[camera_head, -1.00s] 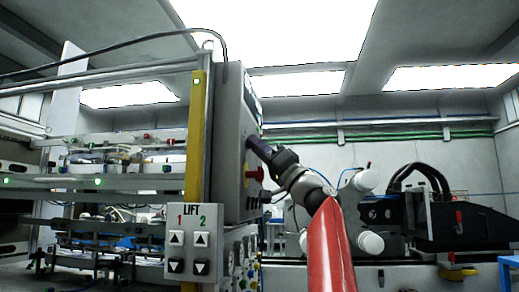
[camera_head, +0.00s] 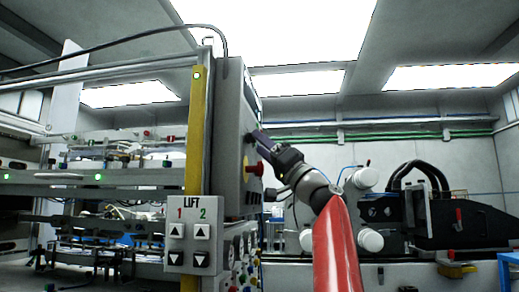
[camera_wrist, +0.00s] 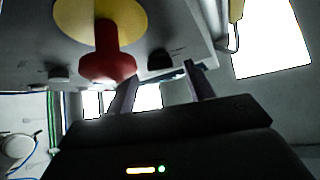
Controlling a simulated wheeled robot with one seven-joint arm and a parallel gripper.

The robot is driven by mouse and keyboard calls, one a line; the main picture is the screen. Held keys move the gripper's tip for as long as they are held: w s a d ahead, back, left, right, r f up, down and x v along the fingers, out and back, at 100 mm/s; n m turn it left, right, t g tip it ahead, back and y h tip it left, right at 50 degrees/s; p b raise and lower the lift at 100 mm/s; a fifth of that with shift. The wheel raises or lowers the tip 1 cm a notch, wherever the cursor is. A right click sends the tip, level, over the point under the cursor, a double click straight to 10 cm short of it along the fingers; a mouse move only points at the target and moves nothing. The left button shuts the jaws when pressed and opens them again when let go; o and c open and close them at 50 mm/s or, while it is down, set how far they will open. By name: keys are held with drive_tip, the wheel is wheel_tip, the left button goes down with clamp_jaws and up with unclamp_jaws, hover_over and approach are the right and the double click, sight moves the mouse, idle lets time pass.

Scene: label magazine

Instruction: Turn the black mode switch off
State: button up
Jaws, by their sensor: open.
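A black knob (camera_wrist: 160,60), probably the mode switch, sits on the grey control panel in the wrist view. It shows just beyond my fingertips, between their lines. A dark knob also shows on the panel in the head view (camera_head: 249,138). My gripper (camera_wrist: 162,71) is open, with its two fingers apart and pointing at the panel. In the head view my gripper (camera_head: 259,135) is close to the panel's right-hand face. Whether a finger touches the knob cannot be told. The knob's pointer direction is not readable.
A red mushroom button (camera_wrist: 107,66) on a yellow disc (camera_wrist: 72,22) juts out beside my left finger. Another black knob (camera_wrist: 60,72) lies further left. A LIFT button box (camera_head: 193,235) and yellow post (camera_head: 196,130) stand left of the panel.

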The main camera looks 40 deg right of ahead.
drive_tip(key=b+v, duration=0.4)
drive_tip(key=v, duration=0.2)
idle(0.5)
